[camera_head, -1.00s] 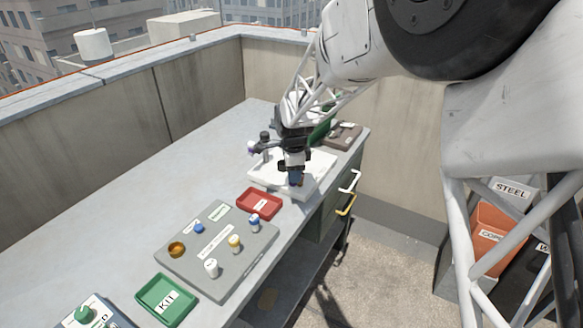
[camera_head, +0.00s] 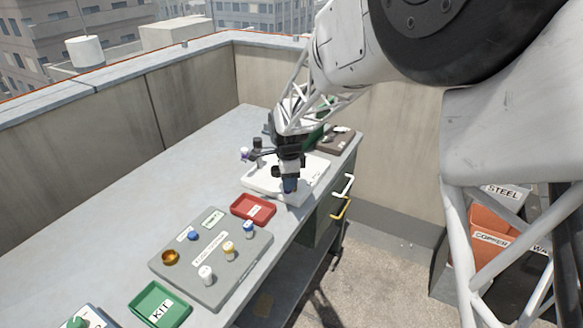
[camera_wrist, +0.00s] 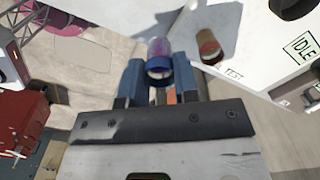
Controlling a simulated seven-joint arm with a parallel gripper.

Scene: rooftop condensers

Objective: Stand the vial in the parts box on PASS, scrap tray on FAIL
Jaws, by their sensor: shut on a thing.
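My gripper (camera_wrist: 159,85) is shut on a vial (camera_wrist: 159,58) with a purple, see-through body and a blue end. In the head view my gripper (camera_head: 289,186) hangs over the near edge of a white station (camera_head: 257,183), and the vial is hard to make out there. In the wrist view the station's display (camera_wrist: 300,47) reads IDLE. Beside the vial is a round brownish-red fitting (camera_wrist: 209,46), near a TEST label. The parts box is not clearly identifiable.
A green KIT tray (camera_head: 160,305) is in front. A green box (camera_head: 314,139) and a brown tray (camera_head: 338,143) stand behind my gripper. The bench's left side is clear.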

